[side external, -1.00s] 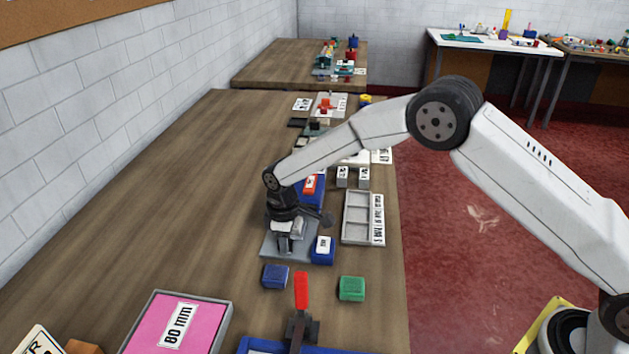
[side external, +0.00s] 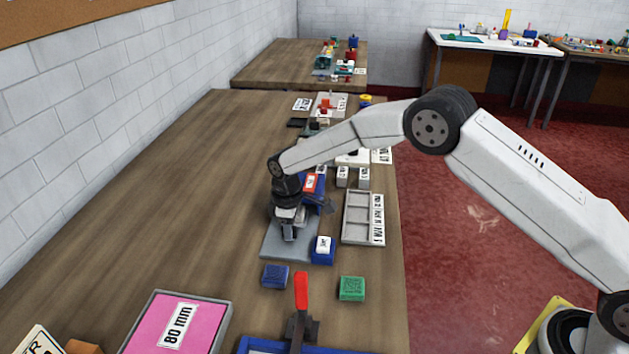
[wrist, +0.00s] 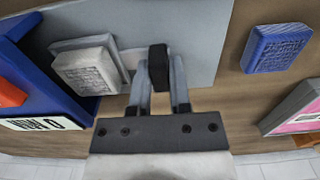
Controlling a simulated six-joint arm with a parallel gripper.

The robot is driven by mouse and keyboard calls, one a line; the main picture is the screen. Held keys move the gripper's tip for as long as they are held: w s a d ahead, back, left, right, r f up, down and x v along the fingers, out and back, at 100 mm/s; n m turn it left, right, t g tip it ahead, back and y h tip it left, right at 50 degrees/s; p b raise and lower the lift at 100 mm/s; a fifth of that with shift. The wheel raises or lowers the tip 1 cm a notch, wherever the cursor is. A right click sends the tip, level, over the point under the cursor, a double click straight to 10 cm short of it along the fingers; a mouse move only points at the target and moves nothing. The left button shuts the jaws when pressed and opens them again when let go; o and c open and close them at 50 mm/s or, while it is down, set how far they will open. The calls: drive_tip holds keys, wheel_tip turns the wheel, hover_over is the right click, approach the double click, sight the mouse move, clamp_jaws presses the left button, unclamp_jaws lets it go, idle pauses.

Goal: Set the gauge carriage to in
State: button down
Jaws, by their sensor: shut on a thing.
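A flat grey plate (side external: 283,246) lies on the bench under my gripper (side external: 290,232); its smooth surface also fills the top of the wrist view (wrist: 205,30). In the wrist view, my gripper (wrist: 160,95) is shut on a small black upright knob (wrist: 158,66) over the plate. A light grey block with engraved marks (wrist: 90,68) sits just left of the knob. I cannot tell whether the knob and block are joined as the gauge carriage. No "in" mark is readable, and my gripper hides much of the plate in the side view.
A blue housing with a red part (side external: 313,184) stands close behind my gripper. A blue block (side external: 275,275), a green block (side external: 351,288) and a white-topped blue block (side external: 322,250) lie nearby. A grey compartment tray (side external: 357,217) is to the right. The bench's left side is clear.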

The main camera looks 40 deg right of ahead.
drive_tip(key=shift+w+d, duration=0.95)
drive_tip(key=shift+w, duration=0.1)
drive_tip(key=c, duration=0.6)
unclamp_jaws()
drive_tip(key=shift+s, duration=0.1)
drive_tip(key=shift+o, duration=0.2)
wheel_tip(320, 180, up, 8)
